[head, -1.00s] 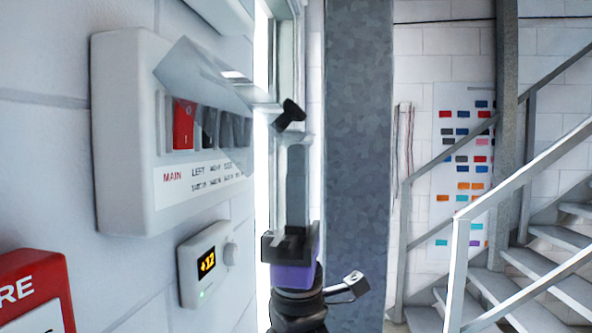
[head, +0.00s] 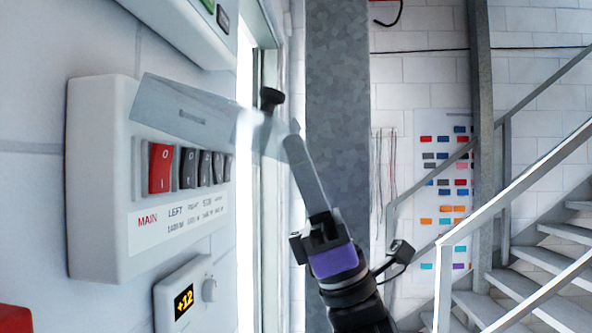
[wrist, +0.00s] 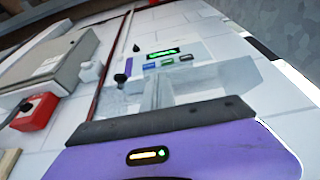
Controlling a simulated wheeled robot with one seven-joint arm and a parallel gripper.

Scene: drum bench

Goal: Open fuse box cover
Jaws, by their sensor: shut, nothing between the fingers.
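The white fuse box (head: 100,180) is on the wall at the left of the head view. Its clear cover (head: 185,112) is swung up and stands out from the box at a tilt, above the switches. The red main switch (head: 160,168) and several dark switches (head: 205,168) show below it. My gripper (head: 294,132) is shut and empty, with its fingertips at the cover's outer right end; I cannot tell whether they touch. In the wrist view my gripper's fingers (wrist: 158,92) overlap a clear pane that seems to be the cover (wrist: 200,82).
A dial unit reading +12 (head: 184,298) is below the fuse box, and a red box (head: 14,318) is at the lower left. Another panel (head: 190,30) hangs above. A grey column (head: 338,120) stands behind my gripper. Stairs with a railing (head: 445,270) are at the right.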

